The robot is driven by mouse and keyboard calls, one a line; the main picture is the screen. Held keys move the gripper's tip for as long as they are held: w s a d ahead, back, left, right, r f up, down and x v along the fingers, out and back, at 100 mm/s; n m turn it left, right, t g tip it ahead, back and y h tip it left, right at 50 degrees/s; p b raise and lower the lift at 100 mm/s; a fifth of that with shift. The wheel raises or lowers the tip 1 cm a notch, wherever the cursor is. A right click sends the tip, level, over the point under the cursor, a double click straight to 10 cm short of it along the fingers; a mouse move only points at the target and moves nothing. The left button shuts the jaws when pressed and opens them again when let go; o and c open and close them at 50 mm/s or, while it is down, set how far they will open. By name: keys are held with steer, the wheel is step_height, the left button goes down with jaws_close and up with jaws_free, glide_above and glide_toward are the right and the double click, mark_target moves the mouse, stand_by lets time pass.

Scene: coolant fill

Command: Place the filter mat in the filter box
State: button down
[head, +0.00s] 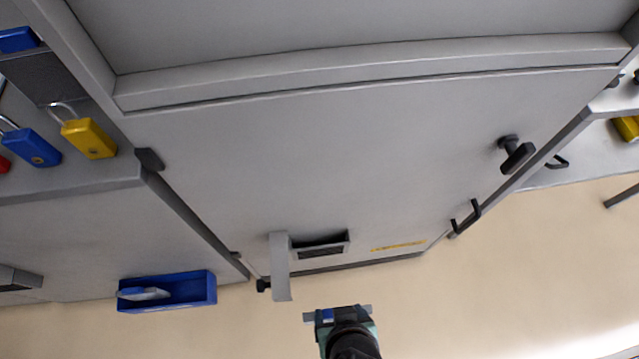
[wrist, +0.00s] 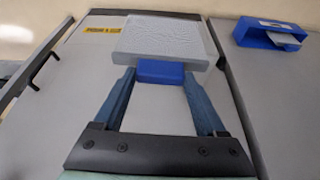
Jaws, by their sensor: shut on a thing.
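My gripper (head: 340,316) is at the bottom middle of the head view, apart in the picture from the filter box (head: 348,242). The box is a small grey holder with a dark slatted opening on the cabinet front, and a light grey flap (head: 281,268) stands out at its left. In the wrist view my gripper (wrist: 158,74) is shut on the blue tab (wrist: 160,71) of the filter mat (wrist: 165,38), a pale grey textured square. The mat lies beyond the fingertips and covers part of the cabinet front. The box does not show clearly in the wrist view.
A large grey cabinet (head: 330,160) with a black T-handle (head: 516,153) fills the middle. A blue bin (head: 197,289) with a pale item hangs at lower left. Several padlocks, including a yellow one (head: 88,138), sit at upper left. The floor at lower right is clear.

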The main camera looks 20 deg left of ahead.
steer(key=w+a+f+b, duration=0.1)
steer(key=w+a, duration=0.5)
steer(key=w, duration=0.2)
steer(key=w+a+b, duration=0.1)
steer(key=w+a, duration=0.4)
steer(key=w, duration=0.3)
step_height(320, 180, down, 12)
steer(key=b, duration=0.4)
steer(key=shift+s+a, duration=0.1)
steer(key=shift+f, duration=0.1)
jaws_free()
